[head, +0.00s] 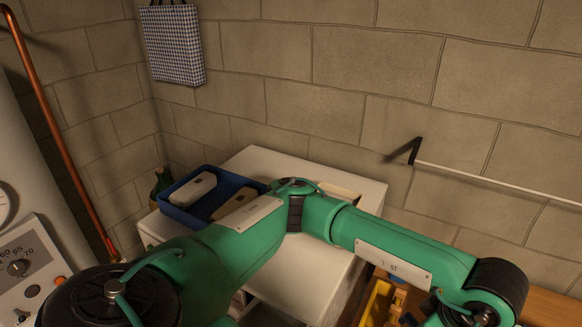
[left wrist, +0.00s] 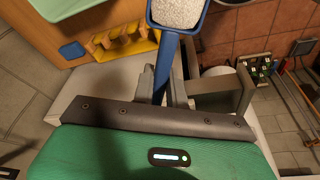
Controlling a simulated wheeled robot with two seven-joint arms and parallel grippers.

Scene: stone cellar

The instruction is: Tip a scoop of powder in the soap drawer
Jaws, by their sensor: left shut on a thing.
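A blue scoop (left wrist: 164,50) heaped with pale grainy powder (left wrist: 178,12) is in the left wrist view at the top centre. My left gripper (left wrist: 168,88) is shut on the scoop's handle, and the bowl points away from the gripper. The head view shows a white appliance (head: 262,162) against the wall, partly covered by my green arm. I cannot make out the soap drawer in either view. My left gripper and the scoop do not show in the head view. My right gripper is in neither view.
A blue tray (head: 182,215) with pale objects stands on the appliance's left side, beside a dark green bottle (head: 157,188). A white rail (head: 500,184) runs along the wall at right. A yellow rack (left wrist: 112,46) is left of the scoop in the left wrist view.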

